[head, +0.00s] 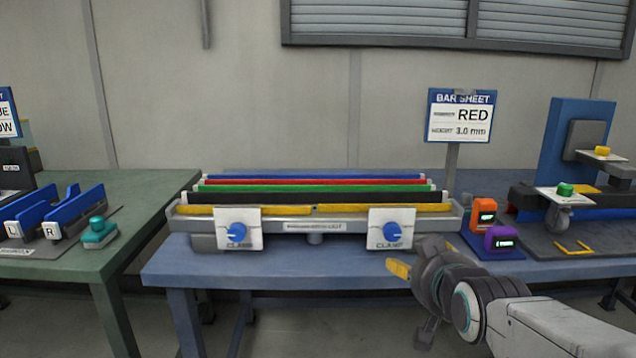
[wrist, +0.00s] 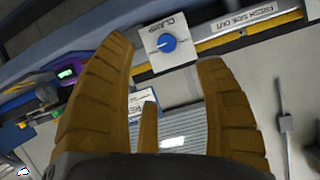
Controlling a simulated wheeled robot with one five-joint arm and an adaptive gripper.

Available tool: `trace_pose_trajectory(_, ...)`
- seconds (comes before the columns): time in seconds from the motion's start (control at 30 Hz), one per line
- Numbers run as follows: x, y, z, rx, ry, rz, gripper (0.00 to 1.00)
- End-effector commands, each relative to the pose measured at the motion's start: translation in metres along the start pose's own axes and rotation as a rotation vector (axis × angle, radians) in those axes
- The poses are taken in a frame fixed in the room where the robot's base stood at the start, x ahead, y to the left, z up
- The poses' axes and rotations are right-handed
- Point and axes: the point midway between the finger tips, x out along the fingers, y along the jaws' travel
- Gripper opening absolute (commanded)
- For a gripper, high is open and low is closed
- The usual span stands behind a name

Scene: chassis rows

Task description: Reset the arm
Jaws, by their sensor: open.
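The arm reaches in from the lower right corner. The bar fixture (head: 318,226) holds long blue, red, green, black and yellow bars. Two white clamp plates with blue knobs (head: 237,232) (head: 391,231) are on its front. One clamp knob (wrist: 166,42) also shows beyond the fingers in the wrist view.
An orange box (head: 482,214) and a purple box (head: 502,240) sit right of the fixture. A green table (head: 150,195) is at left, a blue stand (head: 578,135) at right.

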Motion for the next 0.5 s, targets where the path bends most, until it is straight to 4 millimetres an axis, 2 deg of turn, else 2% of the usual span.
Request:
trace_pose_trajectory(0.03, -0.018, -0.002, -0.015, -0.006, -0.036, 0.005, 0.65)
trace_pose_trajectory(0.27, -0.071, -0.002, -0.015, -0.033, -0.222, 0.024, 0.65)
trace_pose_trajectory(0.5, -0.133, -0.001, -0.015, -0.061, -0.417, 0.038, 0.65)
